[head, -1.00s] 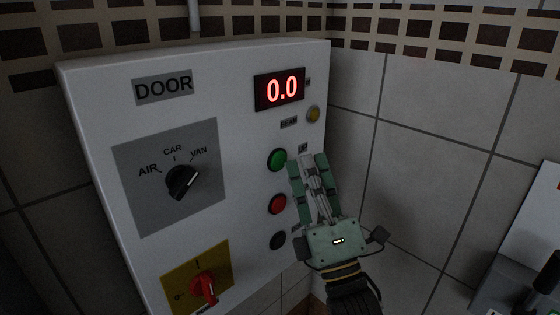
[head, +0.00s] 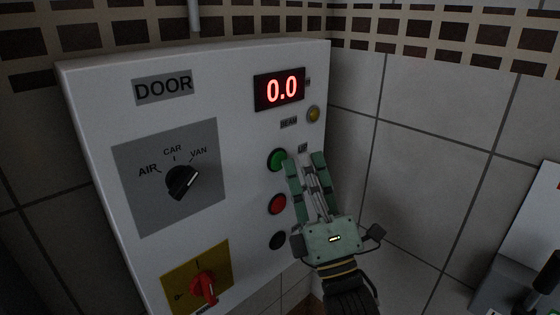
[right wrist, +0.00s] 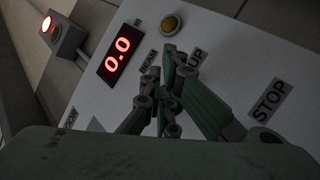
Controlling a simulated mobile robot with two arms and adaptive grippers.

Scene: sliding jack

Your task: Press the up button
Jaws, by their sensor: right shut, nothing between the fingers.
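The green button (head: 277,160) sits on the white control panel, with the UP label (head: 303,148) up and to its right. My right gripper (head: 304,160) is shut and empty in front of the panel's right part. Its left fingertip overlaps the green button's right edge in the head view; I cannot tell whether it touches. In the right wrist view my gripper's fingers (right wrist: 181,56) reach toward the panel beside the UP label (right wrist: 196,58), and the green button is hidden behind them. My left gripper is not in view.
A red button (head: 277,204) and a dark button (head: 278,240) are below the green one. A display (head: 280,89) reads 0.0, near a yellow lamp (head: 313,114). A black selector (head: 183,182) and red switch (head: 204,288) are at left. Tiled wall stands behind.

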